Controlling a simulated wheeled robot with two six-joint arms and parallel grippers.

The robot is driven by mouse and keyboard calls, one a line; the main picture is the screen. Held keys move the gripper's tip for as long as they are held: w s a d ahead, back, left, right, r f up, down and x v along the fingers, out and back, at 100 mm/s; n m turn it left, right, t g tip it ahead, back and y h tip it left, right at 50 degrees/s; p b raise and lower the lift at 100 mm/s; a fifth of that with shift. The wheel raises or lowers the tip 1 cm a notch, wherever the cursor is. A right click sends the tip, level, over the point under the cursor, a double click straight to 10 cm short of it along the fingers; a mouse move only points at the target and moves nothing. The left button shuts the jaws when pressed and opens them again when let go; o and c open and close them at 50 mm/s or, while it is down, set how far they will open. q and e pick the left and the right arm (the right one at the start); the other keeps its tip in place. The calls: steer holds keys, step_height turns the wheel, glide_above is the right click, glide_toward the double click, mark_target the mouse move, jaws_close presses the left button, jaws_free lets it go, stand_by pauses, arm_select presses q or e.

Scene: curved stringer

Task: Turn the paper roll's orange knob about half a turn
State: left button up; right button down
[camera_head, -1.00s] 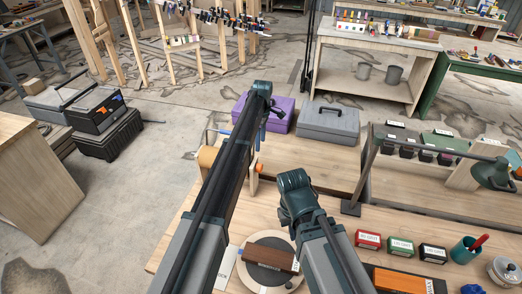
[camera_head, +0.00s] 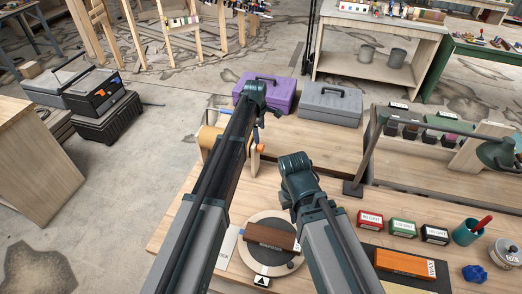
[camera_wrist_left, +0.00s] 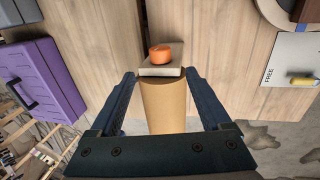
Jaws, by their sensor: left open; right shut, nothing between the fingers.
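The paper roll (camera_head: 208,137) lies on the bench, partly hidden behind my left arm in the head view. Its orange knob (camera_head: 260,148) shows just right of that arm. In the left wrist view, the brown roll (camera_wrist_left: 165,107) runs up to a pale end support (camera_wrist_left: 162,71), with the orange knob (camera_wrist_left: 160,54) beyond it. My left gripper (camera_wrist_left: 160,74) is open, with its fingers either side of the roll's knob end. The knob is past the fingertips in the picture, not gripped. My right gripper (camera_head: 291,203) is low over the bench, shut and empty, its fingertips mostly hidden.
A round turntable (camera_head: 252,256) with a brown block (camera_head: 270,236) lies near the right arm. Purple (camera_head: 283,92) and grey (camera_head: 330,104) toolboxes stand behind the roll. A lamp (camera_head: 355,186), small boxes (camera_head: 370,220) and a teal cup (camera_head: 466,234) are to the right.

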mark_target(262, 145)
arm_select(q)
steer(key=f+b, duration=0.3)
steer(key=w+f+b, duration=0.1)
steer(key=f+b, duration=0.2)
steer(key=f, duration=0.1)
steer(key=w+f+b, duration=0.1)
steer(key=f+b, duration=0.2)
steer(key=shift+d+f, duration=0.2)
steer(key=shift+f, duration=0.1)
steer(key=shift+r, duration=0.1)
jaws_close()
steer(key=shift+w+g, duration=0.5)
steer(key=shift+g, duration=0.2)
steer(key=shift+w+d+g, duration=0.1)
steer(key=shift+w+g, duration=0.05)
steer(key=shift+g, duration=0.35)
steer(key=shift+g+y, duration=0.4)
steer(key=shift+g, duration=0.5)
steer(key=shift+s+g+b, duration=0.2)
steer(key=shift+g+b, duration=0.3)
steer(key=shift+g, duration=0.2)
